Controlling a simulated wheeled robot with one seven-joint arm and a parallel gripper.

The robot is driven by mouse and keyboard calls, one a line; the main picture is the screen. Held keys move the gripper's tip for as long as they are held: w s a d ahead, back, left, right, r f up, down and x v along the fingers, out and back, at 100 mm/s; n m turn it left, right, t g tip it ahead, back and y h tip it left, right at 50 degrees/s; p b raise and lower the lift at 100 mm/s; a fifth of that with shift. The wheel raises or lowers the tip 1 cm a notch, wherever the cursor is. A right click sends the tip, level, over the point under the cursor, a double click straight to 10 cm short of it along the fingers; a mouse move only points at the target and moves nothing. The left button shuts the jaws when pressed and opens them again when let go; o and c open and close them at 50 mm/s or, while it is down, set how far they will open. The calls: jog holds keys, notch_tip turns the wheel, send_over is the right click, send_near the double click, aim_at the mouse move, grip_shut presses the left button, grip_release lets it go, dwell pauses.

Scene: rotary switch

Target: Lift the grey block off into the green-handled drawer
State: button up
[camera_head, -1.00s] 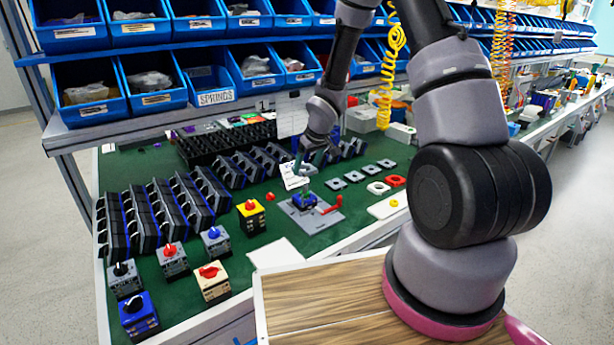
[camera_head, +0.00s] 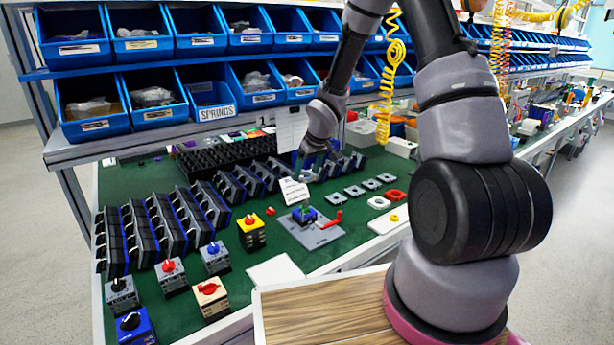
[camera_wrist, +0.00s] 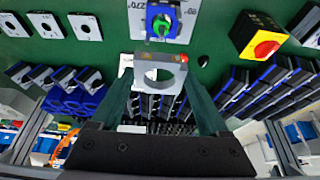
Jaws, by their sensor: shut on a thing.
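My gripper (camera_head: 309,172) is above the grey fixture plate (camera_head: 318,233) on the green bench. The held piece is clear of the blue switch body (camera_wrist: 153,20), which has a green centre. This blue body also shows in the head view (camera_head: 304,214), sitting on the fixture plate. No green-handled drawer shows in either view.
A red crank handle (camera_head: 332,220) lies on the fixture plate. Grey square plates (camera_head: 354,191) lie to its right. A yellow block with a red knob (camera_head: 251,231) and several finished switches stand left. Black-and-blue modules (camera_head: 150,233) stand in rows. Blue bins (camera_head: 212,99) line the shelf behind.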

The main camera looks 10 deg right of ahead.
jog(key=shift+r, duration=2.9)
